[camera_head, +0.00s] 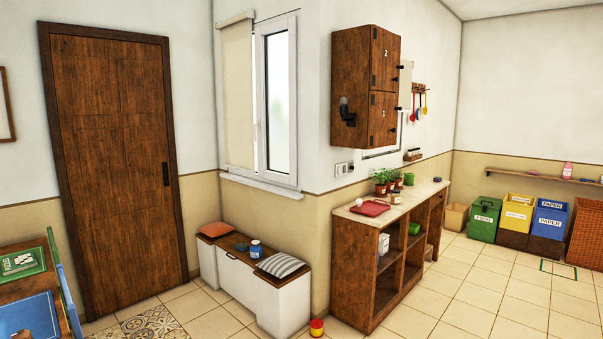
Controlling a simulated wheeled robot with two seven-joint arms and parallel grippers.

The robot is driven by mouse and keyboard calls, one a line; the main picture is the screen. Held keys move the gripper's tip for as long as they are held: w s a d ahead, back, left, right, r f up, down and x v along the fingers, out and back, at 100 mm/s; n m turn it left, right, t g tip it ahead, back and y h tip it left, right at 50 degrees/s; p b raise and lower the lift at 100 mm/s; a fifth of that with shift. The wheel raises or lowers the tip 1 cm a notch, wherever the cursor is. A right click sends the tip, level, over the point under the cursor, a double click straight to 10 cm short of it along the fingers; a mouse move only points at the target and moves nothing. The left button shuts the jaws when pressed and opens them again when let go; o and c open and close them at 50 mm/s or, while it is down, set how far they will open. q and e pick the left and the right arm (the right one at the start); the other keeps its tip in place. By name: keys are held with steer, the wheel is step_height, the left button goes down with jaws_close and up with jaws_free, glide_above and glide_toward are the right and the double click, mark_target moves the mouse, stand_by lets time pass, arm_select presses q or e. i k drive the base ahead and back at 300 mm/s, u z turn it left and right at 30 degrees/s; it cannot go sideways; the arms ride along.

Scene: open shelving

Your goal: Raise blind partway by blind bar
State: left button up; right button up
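A pale beige roller blind (237,95) hangs at the left part of the window (276,95) on the wall left of the corner. It reaches from the roller at the top down to near the sill (260,185). A separate blind bar is too small to make out at its lower edge. The right pane of the window is uncovered. Neither of my grippers is in view.
A white bench (230,283) with cushions and a blue jar (256,249) stands below the window. A wooden counter (347,260) stands to the right. A small red and yellow object (316,327) lies on the floor.

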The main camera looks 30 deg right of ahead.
mark_target(237, 157)
steer(key=z, duration=0.45)
steer(key=i, duration=0.55)
steer(key=u, duration=0.35)
steer(key=i, duration=4.35)
steer(key=z, duration=0.3)
